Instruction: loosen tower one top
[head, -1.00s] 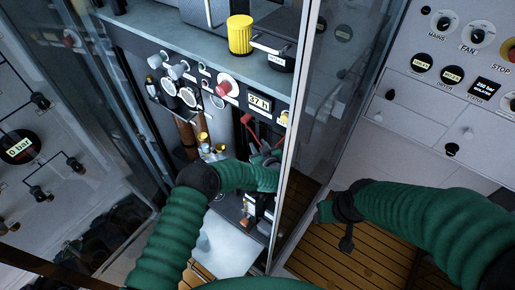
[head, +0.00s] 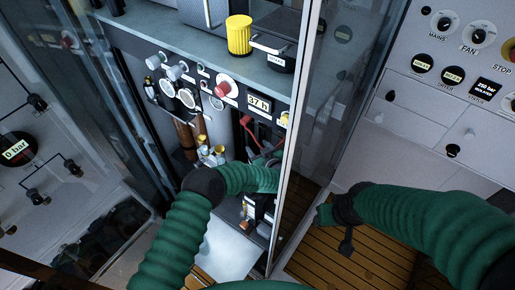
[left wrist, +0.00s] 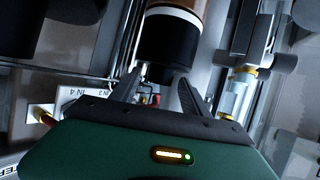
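In the left wrist view my left gripper (left wrist: 160,80) is open, its two dark fingers spread apart. A cylinder with a brown body and a black end (left wrist: 168,48) stands just beyond and between the fingertips; I cannot tell whether they touch it. In the head view my left gripper (head: 265,158) is mostly hidden beyond the green sleeve, inside the cabinet near its glass door edge. Brown upright cylinders (head: 186,138) stand left of it under the gauges. Which one is tower one is not readable. My right gripper (head: 325,213) is at the right, outside the door, its fingers unclear.
A glass door (head: 291,150) stands between my two arms. The panel holds gauges, a red button (head: 223,89) and a display (head: 259,102). A yellow cylinder (head: 240,36) stands on the shelf above. Brass-topped fittings (head: 204,152) are close to my left arm. Slatted floor lies at lower right.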

